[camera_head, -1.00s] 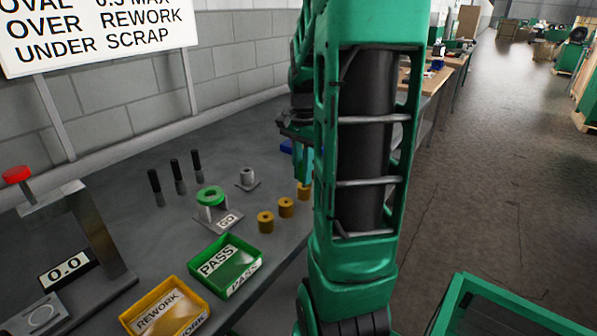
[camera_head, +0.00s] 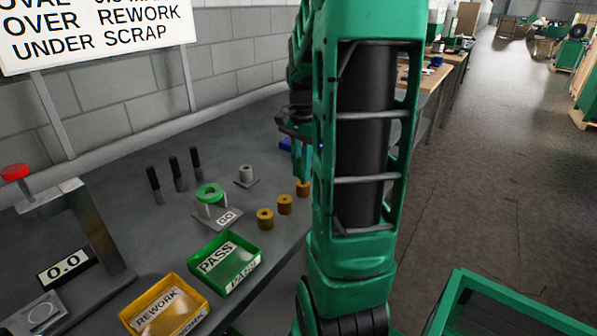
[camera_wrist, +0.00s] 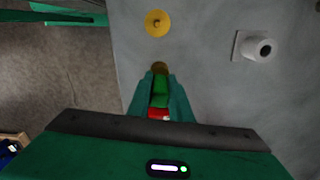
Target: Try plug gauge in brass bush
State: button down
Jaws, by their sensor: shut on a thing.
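My gripper (camera_wrist: 158,90) points down in the wrist view, its fingers shut on a green plug gauge (camera_wrist: 160,86) with a red and white part near the palm. The gauge's far end lies over or at a brass bush (camera_wrist: 158,66), which is partly hidden; I cannot tell whether it is inside the bore. In the head view my gripper (camera_head: 302,163) is mostly behind my arm, just above the farthest brass bush (camera_head: 303,188). Two more brass bushes, the middle one (camera_head: 285,204) and the near one (camera_head: 265,219), stand in line with it.
A green ring stand (camera_head: 211,194), a grey ring on a square plate (camera_head: 246,175) and several black pins (camera_head: 175,170) stand left of the bushes. A green PASS tray (camera_head: 224,262) and a yellow REWORK tray (camera_head: 164,305) sit nearer. Bare bench lies between.

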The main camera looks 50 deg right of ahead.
jog(key=shift+r, duration=3.5)
jog(key=shift+s, duration=0.1)
